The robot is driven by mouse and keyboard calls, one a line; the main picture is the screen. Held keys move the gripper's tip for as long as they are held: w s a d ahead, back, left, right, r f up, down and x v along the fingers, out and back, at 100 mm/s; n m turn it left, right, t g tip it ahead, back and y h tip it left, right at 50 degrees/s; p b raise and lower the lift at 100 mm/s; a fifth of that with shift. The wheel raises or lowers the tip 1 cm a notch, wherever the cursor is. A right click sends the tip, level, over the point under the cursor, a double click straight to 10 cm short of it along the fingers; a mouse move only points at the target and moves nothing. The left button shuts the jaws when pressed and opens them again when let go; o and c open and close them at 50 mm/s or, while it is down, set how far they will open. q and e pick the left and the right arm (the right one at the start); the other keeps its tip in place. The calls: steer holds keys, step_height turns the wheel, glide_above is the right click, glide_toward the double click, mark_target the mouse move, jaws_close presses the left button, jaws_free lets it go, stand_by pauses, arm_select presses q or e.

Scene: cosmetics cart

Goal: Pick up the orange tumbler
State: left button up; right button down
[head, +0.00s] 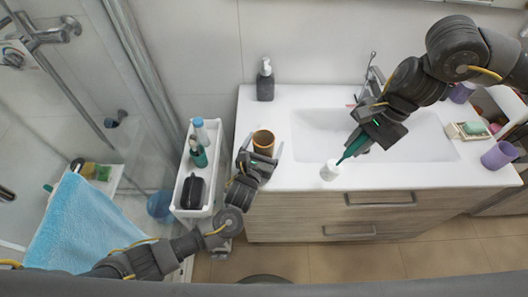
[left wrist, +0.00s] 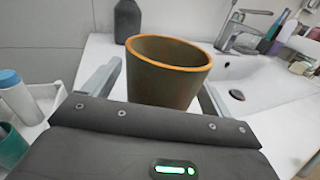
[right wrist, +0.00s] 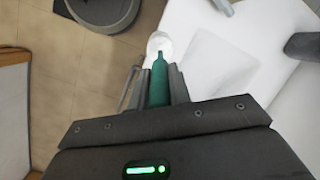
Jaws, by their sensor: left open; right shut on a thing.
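The orange tumbler (head: 263,140) stands upright on the left part of the white counter. My right gripper (head: 366,137) is shut on a green bottle (right wrist: 159,80), held tilted over the counter's front. A white round thing (head: 329,170) is at the bottle's lower end; I cannot tell whether they are joined.
A dark soap dispenser (head: 265,82) stands behind the tumbler. The sink (head: 430,140) lies to the right. A white cart (head: 183,183) with bottles and a black item stands left of the counter. A purple cup (head: 499,155) is at the right end.

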arm_select(q)
steer(key=shift+s+r, duration=0.15)
steer(key=shift+r, duration=0.05)
arm_select(e)
steer(key=shift+s+a+r, duration=0.1)
steer(key=shift+s+r, duration=0.05)
steer(key=shift+s, duration=0.05)
arm_select(q)
steer(key=shift+c, duration=0.8)
steer(key=shift+f, duration=0.1)
steer(key=c, duration=0.9)
